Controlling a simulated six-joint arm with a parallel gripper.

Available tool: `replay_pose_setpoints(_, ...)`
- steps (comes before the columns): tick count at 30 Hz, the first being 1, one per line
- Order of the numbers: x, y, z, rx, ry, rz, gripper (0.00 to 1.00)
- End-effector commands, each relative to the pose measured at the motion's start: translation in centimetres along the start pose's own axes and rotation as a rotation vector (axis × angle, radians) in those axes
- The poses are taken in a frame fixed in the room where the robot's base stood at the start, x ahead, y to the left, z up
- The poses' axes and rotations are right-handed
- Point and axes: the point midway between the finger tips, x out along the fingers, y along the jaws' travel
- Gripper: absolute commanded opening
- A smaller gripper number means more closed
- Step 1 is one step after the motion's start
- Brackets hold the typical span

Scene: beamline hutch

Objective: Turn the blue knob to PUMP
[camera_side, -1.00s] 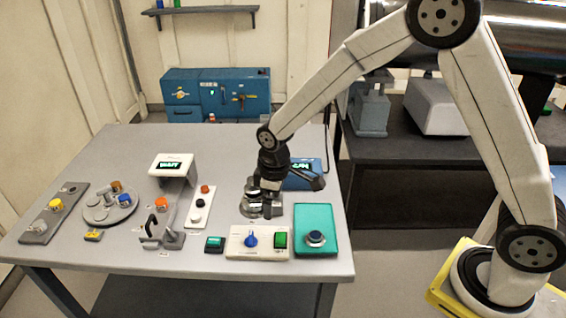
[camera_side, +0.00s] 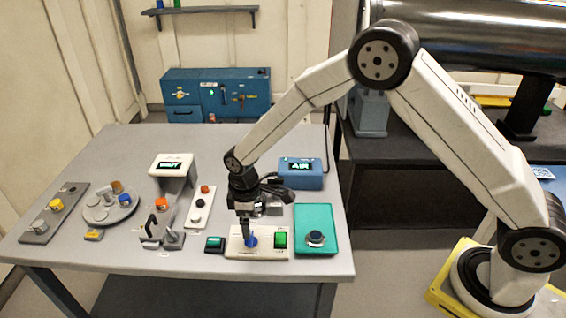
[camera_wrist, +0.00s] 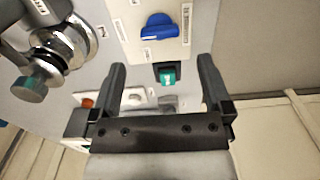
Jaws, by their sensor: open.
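The blue knob (camera_side: 251,241) sits on a cream panel (camera_side: 238,254) near the table's front edge. In the side view my gripper (camera_side: 247,232) points down at the knob and partly covers it. I cannot tell which position the knob points to.
A green button (camera_side: 280,240) is right of the knob on the panel. A teal box (camera_side: 315,215) with a dark button stands farther right. A chrome fitting (camera_wrist: 62,42) stands close by.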

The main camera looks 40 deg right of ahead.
Motion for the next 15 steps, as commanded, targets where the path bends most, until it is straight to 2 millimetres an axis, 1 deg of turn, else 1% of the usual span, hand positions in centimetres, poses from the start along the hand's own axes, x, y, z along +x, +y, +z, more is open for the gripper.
replay_pose_setpoints(1, 0.6, 0.0, 0.0, 0.000, -0.001, -0.001, 1.00)
replay_pose_setpoints(9, 3.8, 0.0, 0.0, 0.000, 0.000, -0.001, 1.00)
replay_pose_setpoints(15, 5.3, 0.0, 0.0, 0.000, 0.001, -0.001, 1.00)
